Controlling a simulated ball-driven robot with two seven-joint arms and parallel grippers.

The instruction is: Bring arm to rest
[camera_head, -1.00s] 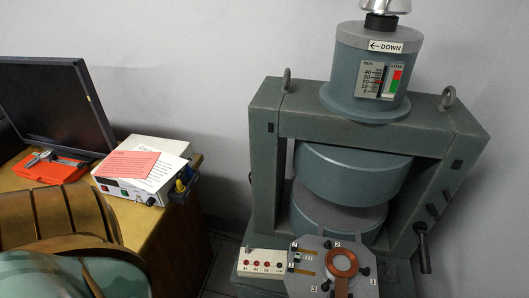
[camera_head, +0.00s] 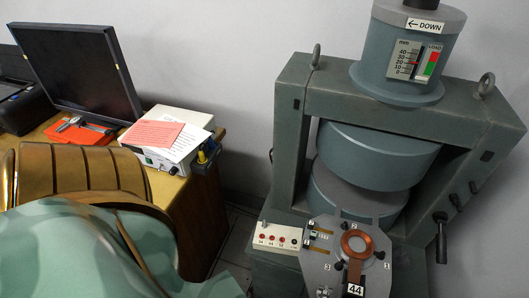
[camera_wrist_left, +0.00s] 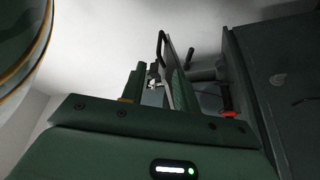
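My left arm fills the lower left corner of the head view as curved copper-coloured bands and pale green panels. My left gripper shows in the left wrist view (camera_wrist_left: 155,88), with its dark green body below. Its two fingers stand apart, and nothing is clearly held between them. A dark grey-green block (camera_wrist_left: 275,75) stands to its right in that view. My left gripper is outside the head view, and my right arm and gripper are in neither view.
The grey-green magnet press (camera_head: 295,125) stands at right, with a round gap between its poles. A plate (camera_head: 318,262) with a copper ring (camera_head: 355,243) sits in front. At left, a wooden desk (camera_head: 195,225) bears a monitor (camera_head: 75,65) and a white instrument (camera_head: 195,120).

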